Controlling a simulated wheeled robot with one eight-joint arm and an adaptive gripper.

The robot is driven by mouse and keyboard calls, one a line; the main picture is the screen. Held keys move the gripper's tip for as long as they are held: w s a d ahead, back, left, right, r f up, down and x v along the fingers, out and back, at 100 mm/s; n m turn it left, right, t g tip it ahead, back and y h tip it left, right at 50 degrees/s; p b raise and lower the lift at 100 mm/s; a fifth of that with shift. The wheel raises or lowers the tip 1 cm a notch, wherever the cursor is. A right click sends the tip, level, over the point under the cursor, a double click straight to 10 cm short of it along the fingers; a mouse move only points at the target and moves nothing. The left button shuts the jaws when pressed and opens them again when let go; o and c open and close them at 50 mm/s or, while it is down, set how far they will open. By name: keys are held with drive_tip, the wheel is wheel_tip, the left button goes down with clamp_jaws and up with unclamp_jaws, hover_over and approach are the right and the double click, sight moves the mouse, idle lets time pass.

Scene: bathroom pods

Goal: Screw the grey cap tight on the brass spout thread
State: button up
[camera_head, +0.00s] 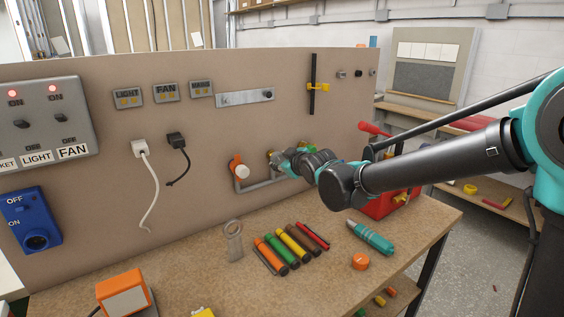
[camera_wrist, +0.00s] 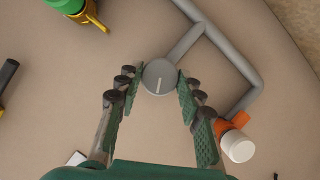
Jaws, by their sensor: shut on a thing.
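My gripper (camera_wrist: 160,84) is shut on the round grey cap (camera_wrist: 159,76), with a finger on each side of it. The cap faces the wrist camera and has a pale line across its face. It sits at the end of the grey pipe (camera_wrist: 228,48). The brass spout thread is hidden behind the cap, so how far the cap is on cannot be told. In the head view my gripper (camera_head: 281,160) reaches the upright panel beside the grey pipe (camera_head: 262,185); the cap is not clear there.
An orange fitting with a white cap (camera_head: 242,170) is close by, right of my gripper in the wrist view. A green and brass valve (camera_wrist: 84,12) is at that view's upper left. Coloured tubes (camera_head: 285,247), a teal tool (camera_head: 371,238) and a red toolbox (camera_head: 379,206) rest on the bench.

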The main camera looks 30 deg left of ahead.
drive_tip(key=shift+w+a, duration=0.35)
drive_tip(key=shift+a, duration=0.35)
drive_tip(key=o, duration=1.1)
drive_tip(key=v, duration=1.2)
